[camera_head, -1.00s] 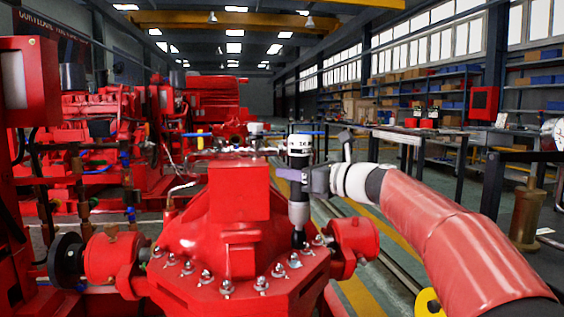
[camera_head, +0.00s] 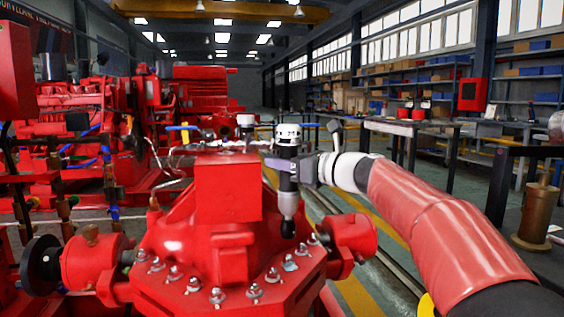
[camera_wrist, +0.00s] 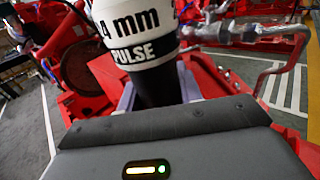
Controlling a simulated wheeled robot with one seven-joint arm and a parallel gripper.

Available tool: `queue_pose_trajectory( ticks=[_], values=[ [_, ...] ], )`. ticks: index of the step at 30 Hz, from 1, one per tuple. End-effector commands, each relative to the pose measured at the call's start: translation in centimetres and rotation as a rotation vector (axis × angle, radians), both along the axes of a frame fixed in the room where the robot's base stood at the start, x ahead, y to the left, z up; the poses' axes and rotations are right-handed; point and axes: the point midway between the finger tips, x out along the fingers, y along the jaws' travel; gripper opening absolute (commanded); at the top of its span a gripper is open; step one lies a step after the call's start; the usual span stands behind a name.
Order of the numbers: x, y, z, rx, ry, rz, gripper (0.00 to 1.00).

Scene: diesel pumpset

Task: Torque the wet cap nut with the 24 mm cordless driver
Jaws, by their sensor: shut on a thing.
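The cordless driver (camera_head: 287,180), white on top and black below, hangs upright with its dark socket end down. My gripper (camera_head: 282,165) is shut on its body from the right. Several cap nuts line the red flange. One nut with a bluish, wet-looking sheen (camera_head: 289,265) sits just below the socket end, which appears apart from it.
The red pump housing (camera_head: 228,190) with its raised block stands left of the driver. A red side fitting (camera_head: 352,234) is close to its right. Dark workbenches (camera_head: 410,128) and a brass cylinder (camera_head: 537,215) stand further right. The aisle floor behind is open.

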Motion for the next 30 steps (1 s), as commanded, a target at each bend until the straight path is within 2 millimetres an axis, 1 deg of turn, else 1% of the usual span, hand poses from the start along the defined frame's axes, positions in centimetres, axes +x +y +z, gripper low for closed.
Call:
queue_pose_trajectory(
  ticks=[1, 12, 16, 20, 30],
  values=[
    [-0.2, -0.2, 0.5, 0.002, -0.004, -0.002, 0.00],
    [-0.1, -0.1, -3.1, 0.003, -0.003, -0.001, 0.00],
    [-0.1, -0.1, -4.0, 0.003, -0.003, -0.001, 0.00],
    [-0.1, -0.1, -4.4, 0.002, -0.004, -0.001, 0.00],
    [-0.1, -0.1, -4.3, 0.002, -0.004, -0.001, 0.00]
  ],
)
